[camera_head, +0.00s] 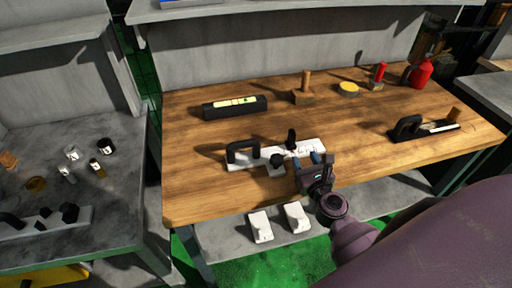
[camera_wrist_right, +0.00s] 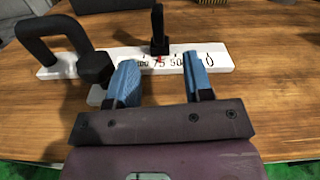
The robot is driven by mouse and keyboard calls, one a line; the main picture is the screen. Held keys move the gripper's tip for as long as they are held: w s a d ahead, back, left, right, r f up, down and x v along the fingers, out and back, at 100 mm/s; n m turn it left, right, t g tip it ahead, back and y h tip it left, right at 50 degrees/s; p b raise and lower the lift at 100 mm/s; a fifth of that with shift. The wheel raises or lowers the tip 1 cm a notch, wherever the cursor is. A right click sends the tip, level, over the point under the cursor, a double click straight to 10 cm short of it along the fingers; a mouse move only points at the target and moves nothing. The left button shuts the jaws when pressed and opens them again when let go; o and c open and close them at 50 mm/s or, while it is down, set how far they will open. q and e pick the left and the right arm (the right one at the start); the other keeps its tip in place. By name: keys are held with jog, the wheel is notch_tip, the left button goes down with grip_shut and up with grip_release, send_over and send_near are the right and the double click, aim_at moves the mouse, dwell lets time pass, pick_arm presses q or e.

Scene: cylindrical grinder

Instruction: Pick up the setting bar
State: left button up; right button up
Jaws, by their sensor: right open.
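The setting bar seems to be the white bar (camera_head: 305,148) with a printed scale, lying flat on the wooden table. It has a black arched handle (camera_head: 242,151) at its left end, a black knob (camera_head: 277,159) and an upright black lever (camera_head: 291,139). My right gripper (camera_head: 321,158) is open and empty at the bar's right end, on its near side. In the right wrist view the bar (camera_wrist_right: 218,58) lies beyond the blue fingertips (camera_wrist_right: 160,70), with the lever between them. I cannot tell whether they touch it. My left gripper is not in view.
A black level-like box (camera_head: 235,107), a wooden block with a peg (camera_head: 303,92), a yellow disc (camera_head: 348,88) and a red bottle (camera_head: 420,72) stand farther back. A dark handled tool (camera_head: 425,131) lies right. Two white pieces (camera_head: 260,226) sit on the lower shelf. The table's middle is clear.

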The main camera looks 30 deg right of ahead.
aim_at(290, 130)
jog(key=shift+w+d+r+m, duration=0.1)
jog(key=shift+w+m, duration=0.2)
jog(key=shift+m, duration=0.2)
jog(key=shift+w, duration=0.25)
jog(key=shift+m, duration=0.3)
jog(key=x, duration=0.4)
jog(key=shift+r, duration=0.15)
jog(key=shift+w+d, duration=0.15)
jog(key=shift+w, duration=0.25)
jog(key=shift+w+p, duration=0.25)
jog(key=shift+p, duration=0.05)
jog(key=shift+w+d+r, duration=0.1)
jog(key=shift+w+r, duration=0.1)
jog(key=shift+w, duration=0.3)
jog(key=x, duration=0.3)
jog(key=shift+w+r+p, duration=0.2)
jog(key=shift+r+p, duration=0.05)
jog(key=shift+p, duration=0.05)
jog(key=shift+w, duration=0.45)
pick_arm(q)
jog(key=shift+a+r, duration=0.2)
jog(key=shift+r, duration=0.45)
